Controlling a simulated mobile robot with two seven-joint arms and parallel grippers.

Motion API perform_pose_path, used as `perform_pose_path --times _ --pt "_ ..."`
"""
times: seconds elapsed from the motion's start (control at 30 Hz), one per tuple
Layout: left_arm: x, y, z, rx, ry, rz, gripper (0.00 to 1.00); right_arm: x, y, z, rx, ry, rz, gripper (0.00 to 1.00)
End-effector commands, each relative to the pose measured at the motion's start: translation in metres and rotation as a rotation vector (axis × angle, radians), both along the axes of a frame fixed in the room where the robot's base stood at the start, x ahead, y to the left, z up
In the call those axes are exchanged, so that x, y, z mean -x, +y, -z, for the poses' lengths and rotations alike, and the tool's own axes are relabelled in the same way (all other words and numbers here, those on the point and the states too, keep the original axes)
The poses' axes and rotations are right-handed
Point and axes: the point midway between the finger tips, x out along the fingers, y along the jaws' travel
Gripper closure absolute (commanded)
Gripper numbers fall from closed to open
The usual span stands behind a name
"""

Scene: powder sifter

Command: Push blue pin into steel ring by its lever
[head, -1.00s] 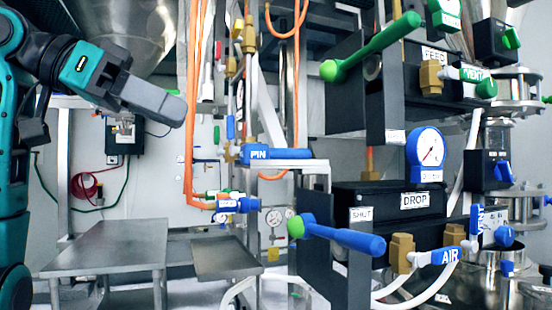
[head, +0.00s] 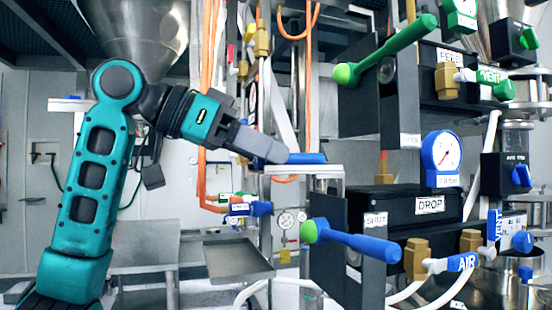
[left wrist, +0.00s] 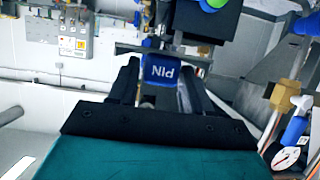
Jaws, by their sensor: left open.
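The blue pin lever (head: 308,158) lies level on a pale metal bracket (head: 318,170) in the middle of the head view. In the left wrist view, the blue block with the white PIN label (left wrist: 161,72) appears upside down. My left gripper (head: 275,153) reaches in from the left, its fingers pointing right and slightly down at the lever. In the left wrist view, the open fingers of my left gripper (left wrist: 157,80) stand on either side of the blue block. Contact cannot be told. The gripper hides the PIN label in the head view. I cannot make out the steel ring clearly. My right gripper is out of view.
Orange hoses (head: 205,100) hang behind my left arm. Black plates with a green-ended lever (head: 385,52) and a blue-handled lever (head: 350,240) stand to the right. A pressure gauge (head: 442,153) is further right. A steel tray (head: 238,262) sits below.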

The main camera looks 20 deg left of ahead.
Motion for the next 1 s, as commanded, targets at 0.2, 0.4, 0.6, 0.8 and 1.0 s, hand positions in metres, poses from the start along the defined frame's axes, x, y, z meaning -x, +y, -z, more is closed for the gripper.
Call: perform_pose_path --times 0.2,0.4,0.6,0.8,1.0 --pt "-0.0025 -0.0037 0.0018 0.001 -0.001 -0.001 0.51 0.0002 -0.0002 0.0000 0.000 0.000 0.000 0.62" --pt "-0.0023 -0.0034 0.0017 0.001 -0.001 -0.001 0.64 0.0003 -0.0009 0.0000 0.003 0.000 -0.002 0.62" --pt "-0.0023 -0.0032 0.0016 0.001 -0.001 -0.001 0.83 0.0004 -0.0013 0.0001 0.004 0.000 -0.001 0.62" --pt "-0.0022 -0.0031 0.0011 0.001 -0.001 -0.001 0.93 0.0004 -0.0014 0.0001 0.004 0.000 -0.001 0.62" --pt "-0.0021 -0.0031 -0.0006 0.001 -0.001 -0.001 0.94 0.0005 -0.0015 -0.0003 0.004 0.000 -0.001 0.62"
